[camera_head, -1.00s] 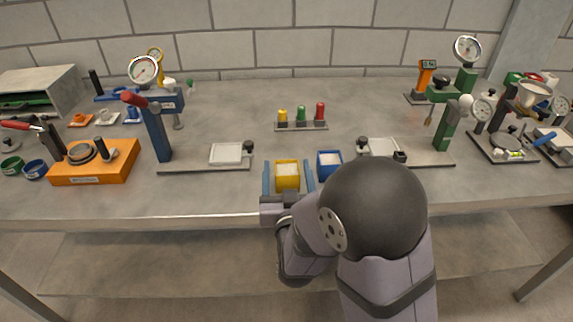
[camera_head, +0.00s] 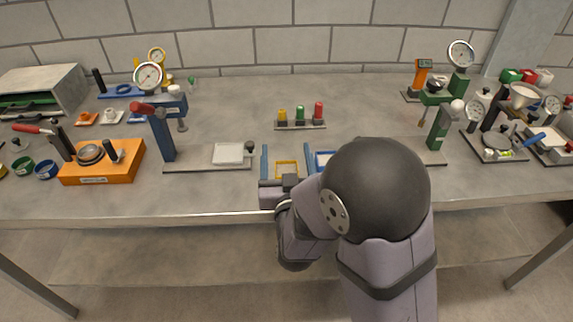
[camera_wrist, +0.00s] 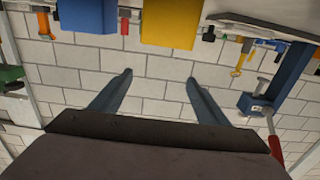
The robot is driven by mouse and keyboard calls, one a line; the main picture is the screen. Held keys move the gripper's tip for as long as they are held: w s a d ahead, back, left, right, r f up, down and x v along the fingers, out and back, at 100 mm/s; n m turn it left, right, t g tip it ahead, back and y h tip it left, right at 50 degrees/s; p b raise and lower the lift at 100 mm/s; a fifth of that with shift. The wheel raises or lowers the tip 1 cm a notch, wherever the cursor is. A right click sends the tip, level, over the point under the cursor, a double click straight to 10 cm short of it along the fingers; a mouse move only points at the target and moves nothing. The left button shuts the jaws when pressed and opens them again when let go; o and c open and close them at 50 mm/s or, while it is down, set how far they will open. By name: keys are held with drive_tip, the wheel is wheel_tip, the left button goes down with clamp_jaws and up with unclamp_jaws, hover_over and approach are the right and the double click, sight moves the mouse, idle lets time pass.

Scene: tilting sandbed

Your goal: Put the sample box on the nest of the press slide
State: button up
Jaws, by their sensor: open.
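A yellow box (camera_head: 287,163) stands near the front edge of the bench, and its front is hidden by my gripper (camera_head: 287,160). A blue box (camera_head: 322,158) is just right of it, mostly behind my arm. A blue press (camera_head: 160,130) on the left has a slide with a pale square nest (camera_head: 228,153).
A green press (camera_head: 440,120) stands at the right, its slide mostly hidden by my arm. An orange block (camera_head: 100,165) is at the left. A rack with yellow, green and red knobs (camera_head: 300,122) stands behind the boxes. The bench between this rack and the presses is clear.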

wheel_tip(320, 180, up, 4)
drive_tip(key=p, duration=0.2)
drive_tip(key=g, duration=0.5)
approach(286, 166)
drive_tip(key=x, duration=0.3)
drive_tip(key=shift+w+a+f+p, duration=0.1)
drive_tip(key=shift+w+p, duration=0.25)
drive_tip(key=shift+p, duration=0.05)
drive_tip(key=shift+x, duration=1.1)
drive_tip(key=shift+w+t, duration=0.15)
drive_tip(key=shift+t, duration=0.15)
drive_tip(key=shift+f+p+x, duration=0.2)
drive_tip(key=shift+p+x, duration=0.75)
drive_tip(key=shift+x, duration=1.5)
drive_tip(key=c, duration=1.4)
